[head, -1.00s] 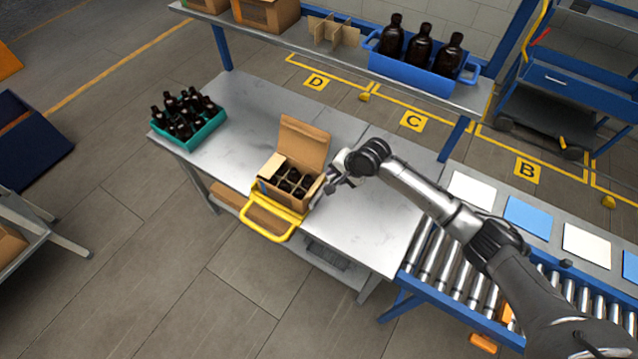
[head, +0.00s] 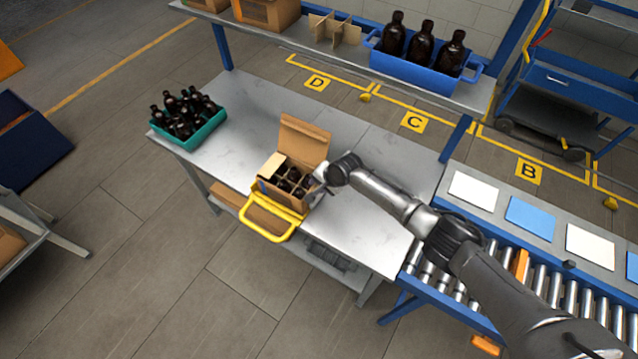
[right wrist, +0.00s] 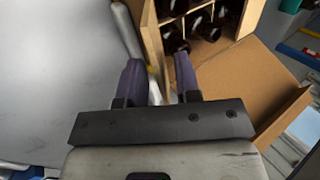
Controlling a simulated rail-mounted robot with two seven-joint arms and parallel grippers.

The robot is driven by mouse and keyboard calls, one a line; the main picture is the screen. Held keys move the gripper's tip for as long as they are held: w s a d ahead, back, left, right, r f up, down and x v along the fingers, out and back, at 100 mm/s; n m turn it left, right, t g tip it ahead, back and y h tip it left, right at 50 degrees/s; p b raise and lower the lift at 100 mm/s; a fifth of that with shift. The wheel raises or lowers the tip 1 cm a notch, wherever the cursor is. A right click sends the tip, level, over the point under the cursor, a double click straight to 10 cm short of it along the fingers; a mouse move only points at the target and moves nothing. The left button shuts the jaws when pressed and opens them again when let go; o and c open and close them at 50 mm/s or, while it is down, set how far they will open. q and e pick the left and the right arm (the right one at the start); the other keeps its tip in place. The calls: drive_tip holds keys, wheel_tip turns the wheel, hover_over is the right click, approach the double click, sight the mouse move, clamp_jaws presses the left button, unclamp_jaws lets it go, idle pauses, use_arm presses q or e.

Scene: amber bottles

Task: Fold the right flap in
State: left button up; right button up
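The cardboard box (head: 277,196) stands on the metal table with dark bottles (head: 291,179) in its dividers. Its tall back flap (head: 304,141) stands up, and a pale panel (head: 271,166) shows at its left side. My right gripper (head: 321,181) is at the box's right side, hiding most of the right flap. In the right wrist view the two fingers (right wrist: 160,78) are apart beside the box wall (right wrist: 153,42). A broad cardboard panel (right wrist: 262,88) lies to their right. I cannot tell whether a finger touches cardboard. My left gripper is out of view.
A yellow handled frame (head: 268,221) sits at the box's front. A teal crate of bottles (head: 207,131) stands at the table's left end. A shelf behind holds a blue bottle crate (head: 413,72). The roller conveyor (head: 430,262) lies right. The table right of the box is clear.

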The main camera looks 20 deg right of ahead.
clamp_jaws()
idle(0.3)
drive_tip(key=shift+w+r, duration=0.1)
drive_tip(key=shift+w+a+r+g+h+p, duration=0.2)
drive_tip(key=shift+g+h+p, duration=0.2)
drive_tip(key=shift+g, duration=0.3)
drive_tip(key=shift+w+a+g+h, duration=0.2)
drive_tip(key=shift+g+h, duration=0.2)
drive_tip(key=shift+g, duration=0.1)
drive_tip(key=shift+w+f+g+b, duration=0.1)
drive_tip(key=shift+g+b, duration=0.3)
drive_tip(key=shift+b, duration=0.05)
drive_tip(key=g+h+b, duration=0.1)
drive_tip(key=b, duration=0.3)
drive_tip(key=shift+w+a+f+g+h, duration=0.1)
drive_tip(key=shift+w+a+g+h, duration=0.2)
drive_tip(key=shift+w+g+h, duration=0.1)
drive_tip(key=shift+w+r+g+h+b, duration=0.25)
drive_tip(key=shift+g+b, duration=0.25)
drive_tip(key=shift+b, duration=0.55)
drive_tip(key=shift+s, duration=0.1)
